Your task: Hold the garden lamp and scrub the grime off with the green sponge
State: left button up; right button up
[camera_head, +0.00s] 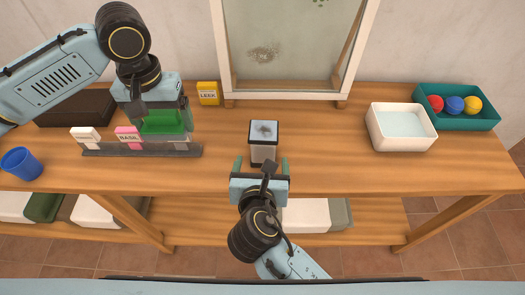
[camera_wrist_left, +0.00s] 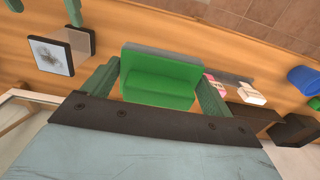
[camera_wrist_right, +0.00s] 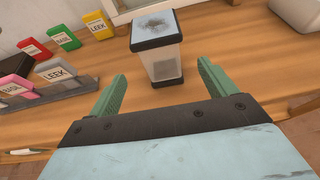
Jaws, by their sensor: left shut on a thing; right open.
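The garden lamp (camera_head: 263,143) stands upright on the bench, with a dark frame, pale sides and a grey smudge of grime on its top. It also shows in the left wrist view (camera_wrist_left: 70,48) and the right wrist view (camera_wrist_right: 157,62). My right gripper (camera_head: 262,166) is open on the lamp's near side, its fingers spread and pointing at it, apparently not touching. My left gripper (camera_head: 163,118) is shut on the green sponge (camera_wrist_left: 158,78), above the seed-packet rack and left of the lamp.
The grey rack (camera_head: 120,150) holds upright packets under my left gripper. A yellow packet (camera_head: 207,88) stands behind. A framed pane (camera_head: 290,45) stands at the back. A white basin (camera_head: 402,142) and teal tray with balls (camera_head: 485,122) are right, a blue cup (camera_head: 21,163) left.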

aim_at(264, 143)
jog(key=x, duration=1)
jog(key=shift+w+f, duration=0.2)
jog(key=shift+w, duration=0.05)
jog(key=c, duration=1.3)
